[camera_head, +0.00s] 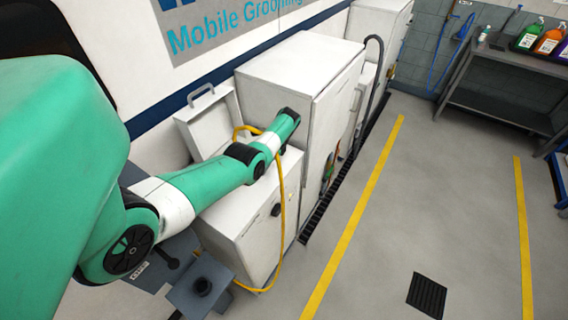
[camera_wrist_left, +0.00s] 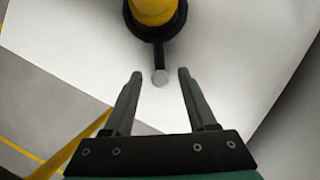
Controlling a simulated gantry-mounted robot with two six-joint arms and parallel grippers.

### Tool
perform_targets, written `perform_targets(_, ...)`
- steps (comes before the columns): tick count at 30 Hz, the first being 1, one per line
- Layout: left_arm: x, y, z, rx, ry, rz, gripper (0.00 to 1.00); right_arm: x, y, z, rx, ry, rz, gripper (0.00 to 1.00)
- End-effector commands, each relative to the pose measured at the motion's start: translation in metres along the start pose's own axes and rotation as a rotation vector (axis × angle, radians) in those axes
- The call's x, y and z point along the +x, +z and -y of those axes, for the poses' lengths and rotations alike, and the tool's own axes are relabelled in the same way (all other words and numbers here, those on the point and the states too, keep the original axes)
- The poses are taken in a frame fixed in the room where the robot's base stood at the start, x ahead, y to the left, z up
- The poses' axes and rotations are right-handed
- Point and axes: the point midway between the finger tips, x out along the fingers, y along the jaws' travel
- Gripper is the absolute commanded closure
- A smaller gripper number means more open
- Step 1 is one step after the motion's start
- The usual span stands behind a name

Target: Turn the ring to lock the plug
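The yellow plug (camera_wrist_left: 153,8) shows at the top of the left wrist view. A black ring (camera_wrist_left: 154,33) sits around it against a white surface. A short black lever sticks out from the ring and ends in a round grey knob (camera_wrist_left: 160,79). My left gripper (camera_wrist_left: 160,73) is open, with the knob between its fingertips and a gap on both sides. In the head view my left arm reaches over a low white cabinet (camera_head: 236,216); the gripper fingers, plug and ring cannot be made out there. My right gripper is not in view.
A yellow cable (camera_head: 281,195) loops down the low cabinet's front to the floor. A tall white cabinet (camera_head: 300,85) stands just beyond my arm. An open white lid (camera_head: 205,125) stands at the wall. The grey floor (camera_head: 450,190) to the right is mostly clear.

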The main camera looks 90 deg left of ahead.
Motion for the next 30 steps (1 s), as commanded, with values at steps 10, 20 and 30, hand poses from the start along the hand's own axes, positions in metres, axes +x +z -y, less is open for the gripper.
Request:
perform_targets(10, -0.011, 0.0, 0.001, 0.0, -0.003, -0.001, 0.43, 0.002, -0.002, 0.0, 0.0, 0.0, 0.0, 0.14)
perform_targets(20, -0.084, 0.0, 0.001, 0.001, -0.005, -0.002, 0.43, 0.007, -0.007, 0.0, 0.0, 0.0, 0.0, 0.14)
perform_targets(30, -0.117, 0.0, 0.0, 0.0, 0.0, 0.0, 0.43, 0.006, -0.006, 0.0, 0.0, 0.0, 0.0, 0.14)
